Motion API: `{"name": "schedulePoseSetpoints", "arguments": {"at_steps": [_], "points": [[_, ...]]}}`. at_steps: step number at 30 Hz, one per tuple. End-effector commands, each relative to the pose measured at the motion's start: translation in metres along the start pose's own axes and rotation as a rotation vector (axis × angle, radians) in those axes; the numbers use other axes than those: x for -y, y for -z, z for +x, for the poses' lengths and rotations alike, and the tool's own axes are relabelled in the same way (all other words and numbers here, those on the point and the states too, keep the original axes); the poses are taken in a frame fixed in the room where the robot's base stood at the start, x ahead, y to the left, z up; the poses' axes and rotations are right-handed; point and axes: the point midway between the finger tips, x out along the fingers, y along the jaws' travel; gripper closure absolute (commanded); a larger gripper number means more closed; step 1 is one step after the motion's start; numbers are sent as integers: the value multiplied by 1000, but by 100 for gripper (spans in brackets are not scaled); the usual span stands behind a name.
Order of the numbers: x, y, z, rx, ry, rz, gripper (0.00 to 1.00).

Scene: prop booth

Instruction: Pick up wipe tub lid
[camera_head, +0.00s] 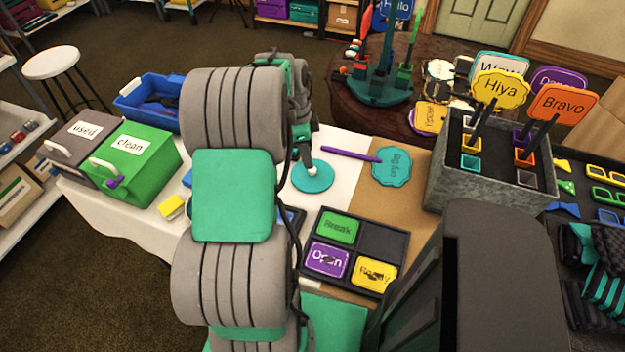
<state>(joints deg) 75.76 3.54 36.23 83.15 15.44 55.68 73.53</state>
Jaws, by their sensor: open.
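No thing in view is plainly marked as the wipe tub lid. A round teal disc (318,182) lies on the white part of the table, just beyond my arm, and may be that lid. My gripper (307,167) points down over the disc's upper left part. It is small and partly hidden by my arm, but it is open, with nothing visible held. I cannot tell whether it touches the disc. My arm hides much of the table's middle.
A purple-handled teal paddle (392,167) lies right of the disc. A dark tray (383,238) of word plates sits nearer. A grey sign box (480,185) stands right. Green "clean" (150,180) and grey "used" (75,160) bins and a blue crate (130,97) stand left.

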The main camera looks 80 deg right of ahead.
Motion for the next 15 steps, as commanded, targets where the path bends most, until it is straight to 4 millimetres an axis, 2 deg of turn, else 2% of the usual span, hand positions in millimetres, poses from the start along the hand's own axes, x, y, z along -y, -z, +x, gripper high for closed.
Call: {"name": "schedulePoseSetpoints", "arguments": {"at_steps": [5,9,12,15], "points": [[-1,2,23,1,-2,-3,52],[-1,4,50,1,-3,-5,52],[0,3,60,1,1,-6,52],[1,3,62,1,3,-7,52]]}}
